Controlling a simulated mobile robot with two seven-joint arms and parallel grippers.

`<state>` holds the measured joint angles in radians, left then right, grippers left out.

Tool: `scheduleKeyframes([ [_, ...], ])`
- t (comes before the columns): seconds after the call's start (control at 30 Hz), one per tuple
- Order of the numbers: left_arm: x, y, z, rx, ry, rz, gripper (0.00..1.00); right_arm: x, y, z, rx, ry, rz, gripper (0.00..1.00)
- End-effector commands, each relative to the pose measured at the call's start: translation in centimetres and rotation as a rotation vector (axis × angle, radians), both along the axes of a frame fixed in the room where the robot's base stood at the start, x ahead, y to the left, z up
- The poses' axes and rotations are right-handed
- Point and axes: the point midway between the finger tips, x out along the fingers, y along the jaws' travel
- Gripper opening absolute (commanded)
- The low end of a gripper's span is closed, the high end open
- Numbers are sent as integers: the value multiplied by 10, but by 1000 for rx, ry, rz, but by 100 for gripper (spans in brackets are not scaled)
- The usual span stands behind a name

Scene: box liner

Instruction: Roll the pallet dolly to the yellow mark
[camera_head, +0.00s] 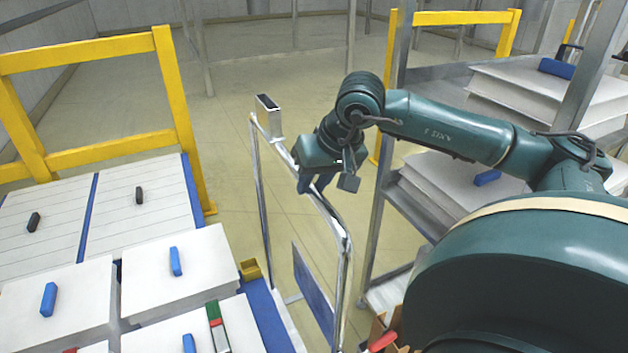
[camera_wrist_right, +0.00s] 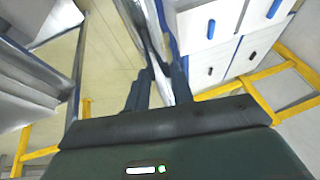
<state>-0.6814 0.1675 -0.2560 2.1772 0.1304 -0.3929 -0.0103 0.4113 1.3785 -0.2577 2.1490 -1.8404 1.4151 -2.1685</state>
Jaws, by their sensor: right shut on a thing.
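The pallet dolly shows as a tall chrome push handle (camera_head: 345,270) with a blue panel low in its frame. It stands in the middle of the head view, right of the white boxes. My right gripper (camera_head: 318,186) is at the handle's top rail and is shut on it. In the right wrist view my two dark fingers (camera_wrist_right: 155,90) close around a thin rail running away from me. Little of the dolly's deck can be made out. I see no clear yellow floor mark. My left gripper is not in view.
White boxes (camera_head: 170,275) with blue and black grips stand at the left on blue bases. A yellow barrier (camera_head: 175,95) rises behind them. A metal rack (camera_head: 385,185) with white boxes stands close on the right. Bare floor (camera_head: 270,55) lies beyond the handle.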

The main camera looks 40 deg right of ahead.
Motion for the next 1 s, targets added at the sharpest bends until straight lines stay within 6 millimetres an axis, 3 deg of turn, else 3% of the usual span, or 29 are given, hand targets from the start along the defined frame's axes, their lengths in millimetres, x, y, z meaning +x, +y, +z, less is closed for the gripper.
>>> scheduleKeyframes([
  [0.13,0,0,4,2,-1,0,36,1,3,2,2,0,1,0],
  [0.4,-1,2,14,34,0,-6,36,8,31,2,13,-3,9,0],
  [0.67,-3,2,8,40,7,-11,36,8,31,0,10,-1,8,0],
  [0.7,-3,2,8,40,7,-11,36,8,30,0,8,0,7,24],
  [1.0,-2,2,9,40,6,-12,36,8,26,0,-3,1,-2,45],
])
